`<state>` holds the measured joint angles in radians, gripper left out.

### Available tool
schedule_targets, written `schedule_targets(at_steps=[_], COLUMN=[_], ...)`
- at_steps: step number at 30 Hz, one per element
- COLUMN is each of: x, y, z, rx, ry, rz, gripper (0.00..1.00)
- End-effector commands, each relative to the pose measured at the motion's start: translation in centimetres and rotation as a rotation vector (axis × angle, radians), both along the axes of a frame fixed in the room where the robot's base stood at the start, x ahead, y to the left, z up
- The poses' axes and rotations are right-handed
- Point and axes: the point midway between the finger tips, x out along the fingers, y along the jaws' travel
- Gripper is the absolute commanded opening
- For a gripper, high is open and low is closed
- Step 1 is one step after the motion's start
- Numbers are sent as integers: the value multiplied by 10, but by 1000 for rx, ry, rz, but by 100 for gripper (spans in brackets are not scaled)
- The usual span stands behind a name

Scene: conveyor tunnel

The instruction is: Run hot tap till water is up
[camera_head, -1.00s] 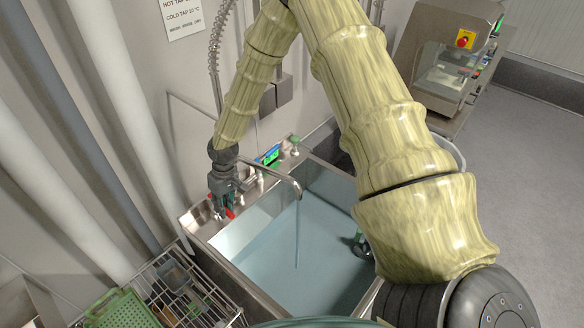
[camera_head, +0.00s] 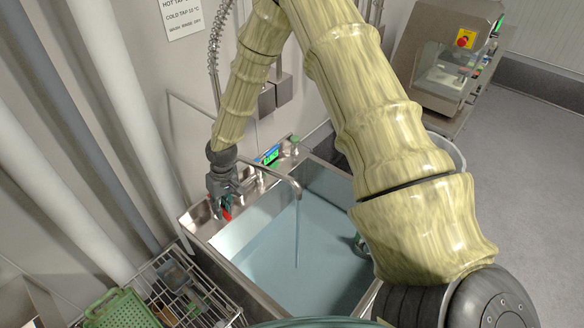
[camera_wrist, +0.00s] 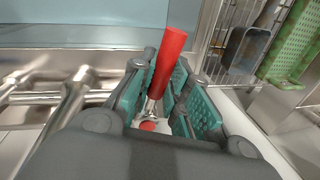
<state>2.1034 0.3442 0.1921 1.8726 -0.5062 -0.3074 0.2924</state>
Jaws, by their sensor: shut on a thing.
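A metal sink (camera_head: 255,291) holds pale blue water (camera_head: 300,262). A thin stream falls from the spout (camera_head: 285,183) into it. My gripper (camera_head: 222,206) is at the left end of the tap, on the sink's back ledge. In the wrist view, the red tap lever (camera_wrist: 168,62) stands between the green-padded fingers of my gripper (camera_wrist: 165,95), which are shut on it. The lever's base is partly hidden between the fingers.
A wire rack (camera_head: 212,310) with a green perforated basket (camera_head: 122,308) and a grey tub (camera_head: 172,272) stands left of the sink. A dark green object (camera_head: 361,245) is at the sink's right side, partly hidden by my arm. A machine with a red button (camera_head: 464,40) stands back right.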

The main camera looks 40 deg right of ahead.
Motion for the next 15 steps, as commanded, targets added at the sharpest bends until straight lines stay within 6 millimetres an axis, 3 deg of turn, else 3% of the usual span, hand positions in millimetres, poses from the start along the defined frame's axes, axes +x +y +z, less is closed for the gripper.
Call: schedule_targets(at_steps=[9, 15], x=[4, 5], y=[22, 26], z=[1, 1], rx=[-1, 0], ry=[-5, -4], rz=[-313, -401], gripper=[0, 0])
